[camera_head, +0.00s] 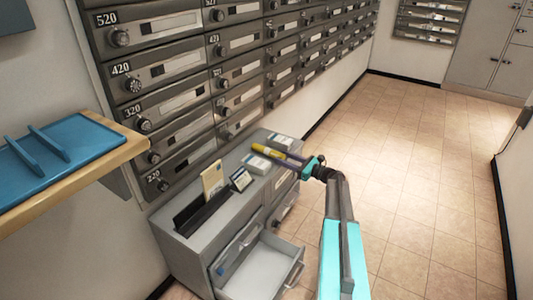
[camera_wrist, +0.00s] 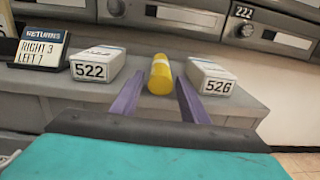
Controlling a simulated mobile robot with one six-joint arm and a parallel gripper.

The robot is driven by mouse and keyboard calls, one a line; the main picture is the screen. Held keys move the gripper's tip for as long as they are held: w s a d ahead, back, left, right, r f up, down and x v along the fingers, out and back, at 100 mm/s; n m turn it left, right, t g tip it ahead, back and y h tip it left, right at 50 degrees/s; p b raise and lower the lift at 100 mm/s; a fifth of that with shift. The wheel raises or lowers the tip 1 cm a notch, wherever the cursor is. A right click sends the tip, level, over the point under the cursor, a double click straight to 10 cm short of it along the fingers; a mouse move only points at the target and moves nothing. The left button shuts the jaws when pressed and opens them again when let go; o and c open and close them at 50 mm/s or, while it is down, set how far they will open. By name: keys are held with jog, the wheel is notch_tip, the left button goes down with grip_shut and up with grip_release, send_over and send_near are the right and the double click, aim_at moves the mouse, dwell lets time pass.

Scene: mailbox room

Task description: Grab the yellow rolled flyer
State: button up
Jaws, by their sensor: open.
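The yellow rolled flyer (camera_wrist: 160,76) lies on the grey cabinet top, its round end facing my gripper in the wrist view. A pale band shows around its middle. In the head view the flyer (camera_head: 262,149) lies near the cabinet's far end. My gripper (camera_wrist: 158,100) is open, with its two purple fingers pointing toward the flyer, one on each side of its near end. I cannot tell whether either finger touches it. In the head view my gripper (camera_head: 293,157) is partly hidden by its own body.
White boxes marked 522 (camera_wrist: 97,64) and 526 (camera_wrist: 210,76) stand left and right of the flyer, close to the fingers. A returns sign (camera_wrist: 40,48) is further left. The grey cabinet (camera_head: 190,247) has an open drawer (camera_head: 262,272). Mailboxes line the wall behind. Tiled floor is clear at right.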

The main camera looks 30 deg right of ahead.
jog(key=shift+w+a, duration=0.2)
jog(key=shift+w, duration=0.2)
jog(key=c, duration=0.9)
jog(key=shift+o, duration=0.2)
jog(key=shift+w+r+p, duration=0.1)
jog(key=shift+r+p, duration=1.45)
jog(key=shift+r, duration=0.5)
jog(key=p+v, duration=0.1)
jog(key=v, duration=0.7)
jog(key=shift+p, duration=0.35)
